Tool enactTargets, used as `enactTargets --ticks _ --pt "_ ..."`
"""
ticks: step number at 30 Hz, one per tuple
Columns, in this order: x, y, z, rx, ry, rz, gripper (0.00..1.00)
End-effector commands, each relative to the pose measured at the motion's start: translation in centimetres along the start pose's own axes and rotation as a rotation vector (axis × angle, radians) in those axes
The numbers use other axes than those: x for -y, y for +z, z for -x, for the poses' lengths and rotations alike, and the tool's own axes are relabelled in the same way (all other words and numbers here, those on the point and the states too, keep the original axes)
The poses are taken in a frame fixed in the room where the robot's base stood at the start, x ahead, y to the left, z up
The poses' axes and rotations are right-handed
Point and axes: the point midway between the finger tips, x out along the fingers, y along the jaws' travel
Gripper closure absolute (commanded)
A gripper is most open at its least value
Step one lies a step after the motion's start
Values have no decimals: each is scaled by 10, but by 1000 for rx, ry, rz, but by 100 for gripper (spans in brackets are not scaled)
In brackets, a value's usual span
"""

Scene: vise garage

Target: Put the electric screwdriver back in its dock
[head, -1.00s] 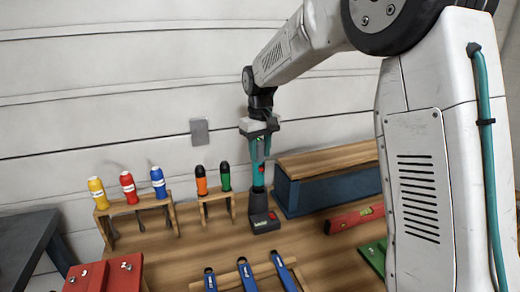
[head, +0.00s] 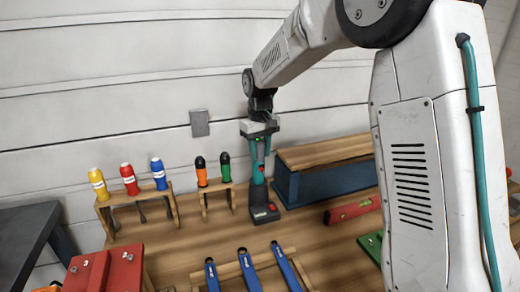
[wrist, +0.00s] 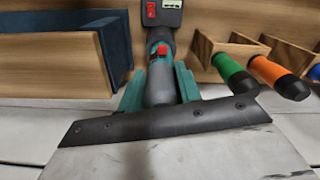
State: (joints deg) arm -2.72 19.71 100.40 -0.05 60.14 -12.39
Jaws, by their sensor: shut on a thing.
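The electric screwdriver (head: 257,172), teal and grey with a red button, stands about upright in the head view. My gripper (head: 259,136) is shut on its upper part. In the wrist view my gripper's teal fingers (wrist: 160,88) are on both sides of the screwdriver's grey body (wrist: 160,72). The dark dock (head: 264,213), with a red spot, is on the bench directly below the screwdriver. It also shows in the wrist view (wrist: 168,12) with a red switch. The screwdriver's lower end meets the dock; how deep it sits is hidden.
A wooden rack (head: 217,190) with orange and green screwdrivers stands left of the dock. Another rack (head: 140,199) holds yellow, red and blue ones. A blue box with a wooden top (head: 325,186) is close on the right. Blue-handled tools (head: 247,272) lie in front.

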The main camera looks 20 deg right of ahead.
Motion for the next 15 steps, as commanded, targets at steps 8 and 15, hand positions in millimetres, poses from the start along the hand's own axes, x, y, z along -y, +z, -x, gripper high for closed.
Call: enactTargets --ticks 8,15 --pt "0 0 -2 -1 0 0 89" --pt "0 0 -15 -1 0 0 90"
